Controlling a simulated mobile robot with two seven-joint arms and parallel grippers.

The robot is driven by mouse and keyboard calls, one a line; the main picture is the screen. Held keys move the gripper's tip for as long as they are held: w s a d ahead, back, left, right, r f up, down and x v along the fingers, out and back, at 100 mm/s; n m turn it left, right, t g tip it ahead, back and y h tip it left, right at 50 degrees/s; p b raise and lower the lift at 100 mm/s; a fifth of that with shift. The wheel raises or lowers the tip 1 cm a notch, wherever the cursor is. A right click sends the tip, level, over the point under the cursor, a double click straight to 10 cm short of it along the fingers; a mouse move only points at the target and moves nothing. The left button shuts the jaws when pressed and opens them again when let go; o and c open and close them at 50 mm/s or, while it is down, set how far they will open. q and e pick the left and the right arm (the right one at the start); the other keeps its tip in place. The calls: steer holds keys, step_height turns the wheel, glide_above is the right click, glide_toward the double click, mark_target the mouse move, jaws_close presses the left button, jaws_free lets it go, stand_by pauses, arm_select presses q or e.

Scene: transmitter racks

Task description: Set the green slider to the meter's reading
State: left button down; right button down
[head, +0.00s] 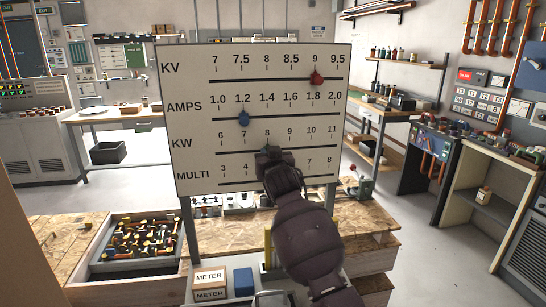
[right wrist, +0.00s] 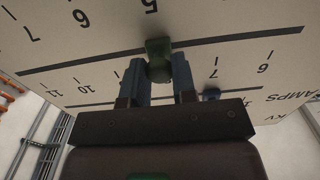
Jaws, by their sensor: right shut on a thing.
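A white scale board (head: 185,85) stands in front of me with rows KV, AMPS, KW and MULTI. The green slider (right wrist: 158,60) sits on the KW track, near 8; most of it is hidden in the head view. My right gripper (head: 268,155) is at the KW track, and in the right wrist view (right wrist: 158,78) its fingers are shut on the green slider, one on each side. A red slider (head: 316,78) stands near 9 on KV. A blue slider (head: 243,118) stands near 1.2 on AMPS. I cannot make out any meter reading. My left gripper is out of view.
Boxes labelled METER (head: 210,276) and a blue box (head: 243,281) stand below the board. A tray of valves and pipes (head: 92,268) is at the lower left. Wooden benches (head: 225,238) run below and behind the board. A control panel (head: 497,95) is on the right.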

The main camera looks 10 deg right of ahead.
steer(key=c, duration=0.9)
jaws_free()
steer(key=shift+c, duration=0.2)
steer(key=s, duration=1.1)
steer(key=shift+d, duration=0.2)
steer(key=shift+w, duration=0.1)
